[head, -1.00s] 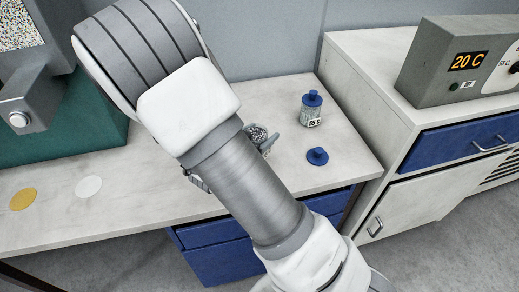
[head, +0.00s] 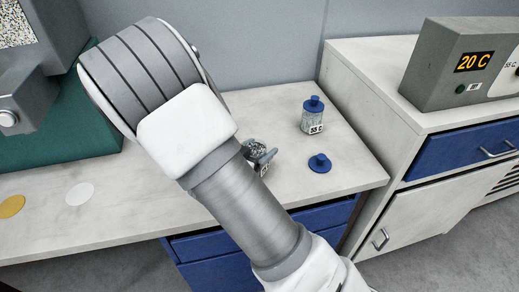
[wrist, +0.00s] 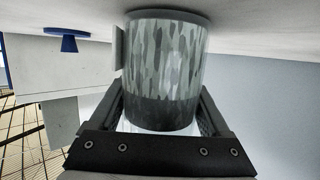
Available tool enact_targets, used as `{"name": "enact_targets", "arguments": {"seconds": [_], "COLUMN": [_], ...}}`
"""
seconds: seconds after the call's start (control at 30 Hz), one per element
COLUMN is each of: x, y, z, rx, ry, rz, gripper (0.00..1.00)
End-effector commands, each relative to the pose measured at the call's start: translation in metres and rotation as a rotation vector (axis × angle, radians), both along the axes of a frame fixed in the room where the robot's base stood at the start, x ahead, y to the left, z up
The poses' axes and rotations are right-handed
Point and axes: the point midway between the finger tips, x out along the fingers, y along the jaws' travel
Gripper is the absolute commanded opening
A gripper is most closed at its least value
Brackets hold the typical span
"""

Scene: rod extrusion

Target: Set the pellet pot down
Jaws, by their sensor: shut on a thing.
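The pellet pot (head: 254,150) is open at the top, with grey pellets showing, and is partly hidden behind my arm in the head view. In the wrist view the pot (wrist: 165,60) is clear with mottled pellets, and the bench appears at the top of the picture. My gripper (wrist: 163,105) is shut on the pot, one finger on each side. It also shows in the head view (head: 262,157). The pot's base is at or very close to the bench top; I cannot tell whether it touches.
A blue lid (head: 319,163) lies on the bench (head: 345,170) right of the pot. A blue-capped jar labelled 55 C (head: 312,117) stands behind it. White (head: 79,194) and yellow (head: 11,206) discs lie at left. A unit reading 20 C (head: 462,65) stands on the right cabinet.

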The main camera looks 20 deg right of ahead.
Motion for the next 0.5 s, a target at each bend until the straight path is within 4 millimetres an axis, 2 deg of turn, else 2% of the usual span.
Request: {"name": "enact_targets", "arguments": {"seconds": [0.1, 0.13, 0.2, 0.23, 0.5], "x": [0.0003, 0.0001, 0.0000, 0.0000, 0.0000], "y": [-0.0001, 0.0000, 0.0001, 0.0001, 0.0001], "z": [-0.0038, -0.0033, -0.0031, -0.0031, -0.0002], "rx": [-0.001, 0.000, 0.000, 0.000, 0.000], "ry": [-0.002, 0.000, 0.000, 0.000, 0.000], "rz": [0.000, 0.000, 0.000, 0.000, 0.000], "gripper": [0.00, 0.86, 0.98, 1.00, 1.00]}}
